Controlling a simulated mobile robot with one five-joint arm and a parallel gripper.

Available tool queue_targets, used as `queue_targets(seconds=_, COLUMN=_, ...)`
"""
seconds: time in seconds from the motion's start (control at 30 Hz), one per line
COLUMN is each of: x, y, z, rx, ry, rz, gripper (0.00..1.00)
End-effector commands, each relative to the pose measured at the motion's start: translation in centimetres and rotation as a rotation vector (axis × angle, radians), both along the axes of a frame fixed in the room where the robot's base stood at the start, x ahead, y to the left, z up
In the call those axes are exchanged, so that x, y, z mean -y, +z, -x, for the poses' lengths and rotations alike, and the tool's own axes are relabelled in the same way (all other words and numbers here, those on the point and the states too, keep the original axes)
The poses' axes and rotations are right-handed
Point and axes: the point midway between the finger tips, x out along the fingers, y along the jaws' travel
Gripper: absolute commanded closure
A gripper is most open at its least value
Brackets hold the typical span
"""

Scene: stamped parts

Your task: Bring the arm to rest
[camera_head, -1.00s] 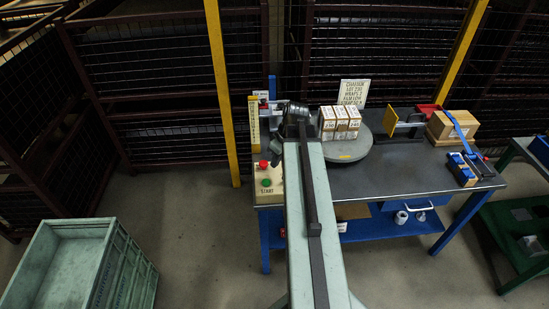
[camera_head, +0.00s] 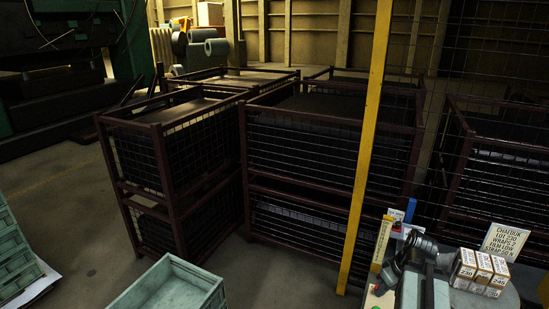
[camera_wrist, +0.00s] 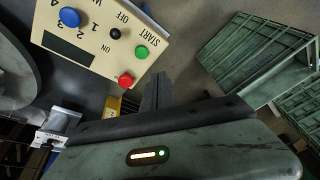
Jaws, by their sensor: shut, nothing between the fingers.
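My gripper shows in the wrist view (camera_wrist: 158,92) as dark fingers closed together, with nothing held between them. They point toward the edge of a cream control panel (camera_wrist: 92,40) and the floor beyond. The panel carries blue, green and red buttons and a black knob. The fingers appear apart from it, though depth is hard to judge. In the head view my arm is at the bottom right, over the bench end, beside the small cartons. My fingers are too small and dark to make out there.
Several white cartons (camera_head: 478,268) stand right of my wrist, with a lettered sign (camera_head: 505,241) behind. A yellow post (camera_head: 366,150) rises behind the bench. Dark mesh cages (camera_head: 320,150) fill the middle.

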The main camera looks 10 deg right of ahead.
Motion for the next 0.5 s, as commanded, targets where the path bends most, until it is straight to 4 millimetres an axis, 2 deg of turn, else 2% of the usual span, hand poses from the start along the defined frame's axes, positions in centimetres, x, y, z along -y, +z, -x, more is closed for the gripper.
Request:
queue_targets(seconds=0.03, x=-3.9, y=0.0, z=-1.8, rx=-0.001, ry=0.078, rz=0.001, gripper=1.0)
queue_targets(seconds=0.1, x=-9.2, y=-0.1, z=-3.7, rx=-0.01, ry=0.186, rz=0.013, gripper=1.0)
queue_targets(seconds=0.2, x=-15.9, y=-0.3, z=-4.9, rx=-0.044, ry=0.269, rz=0.031, gripper=1.0)
queue_targets(seconds=0.3, x=-21.2, y=-0.5, z=-5.2, rx=-0.085, ry=0.281, rz=0.05, gripper=1.0)
queue_targets(seconds=0.4, x=-25.7, y=-0.7, z=-4.8, rx=-0.134, ry=0.235, rz=0.076, gripper=1.0)
queue_targets(seconds=0.47, x=-27.6, y=-0.8, z=-4.4, rx=-0.166, ry=0.163, rz=0.096, gripper=1.0)
queue_targets(seconds=0.5, x=-27.9, y=-0.8, z=-4.1, rx=-0.185, ry=0.097, rz=0.107, gripper=1.0)
